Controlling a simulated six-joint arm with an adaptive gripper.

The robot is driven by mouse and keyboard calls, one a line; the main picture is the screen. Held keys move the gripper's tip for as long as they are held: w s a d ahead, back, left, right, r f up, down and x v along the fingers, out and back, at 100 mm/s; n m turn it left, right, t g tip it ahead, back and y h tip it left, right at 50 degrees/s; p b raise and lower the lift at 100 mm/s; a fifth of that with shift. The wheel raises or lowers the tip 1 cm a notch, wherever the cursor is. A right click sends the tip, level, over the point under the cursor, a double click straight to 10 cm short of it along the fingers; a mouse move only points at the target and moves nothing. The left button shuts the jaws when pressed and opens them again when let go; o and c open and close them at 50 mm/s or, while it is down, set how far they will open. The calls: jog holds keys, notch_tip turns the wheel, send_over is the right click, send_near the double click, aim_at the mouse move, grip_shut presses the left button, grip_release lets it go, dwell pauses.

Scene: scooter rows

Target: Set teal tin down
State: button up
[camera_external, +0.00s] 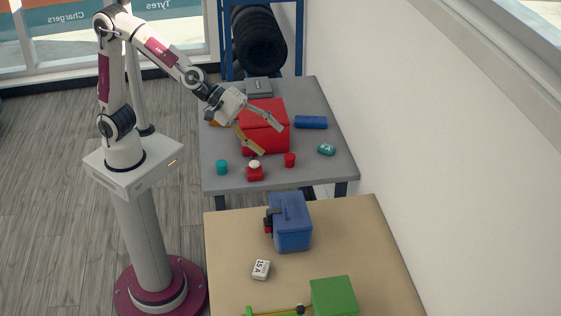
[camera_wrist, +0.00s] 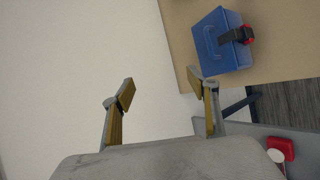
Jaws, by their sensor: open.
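A small teal cylinder (camera_external: 222,167), which looks like the teal tin, stands upright on the grey table (camera_external: 228,184) near its front left. My gripper (camera_external: 273,142) is open, with its two yellowish fingers spread wide and nothing visible between them. In the external view it appears in front of the red box and to the right of the teal cylinder, apart from it. In the wrist view the open fingers (camera_wrist: 160,82) have only pale wall behind the gap. The teal cylinder does not show in that view.
A blue box (camera_external: 292,225) stands on the nearer tan table (camera_external: 360,240).

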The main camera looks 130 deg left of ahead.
jog(key=s+d+m+g+h, duration=0.1)
jog(key=s+d+m+h, duration=0.1)
jog(key=s+d+m, duration=0.6)
jog(key=s+d+m+g+h, duration=0.1)
jog(key=s+d+m, duration=0.3)
jog(key=s, duration=0.6)
jog(key=s+f+m+g, duration=0.2)
jog(key=s+m, duration=0.3)
jog(key=s, duration=0.4)
jog(key=s+a+f+m+g+y, duration=0.1)
jog(key=s+f+m+g, duration=0.1)
jog(key=s+m, duration=0.4)
jog(key=s+f, duration=0.1)
jog(key=s, duration=0.3)
jog(key=shift+f, duration=0.15)
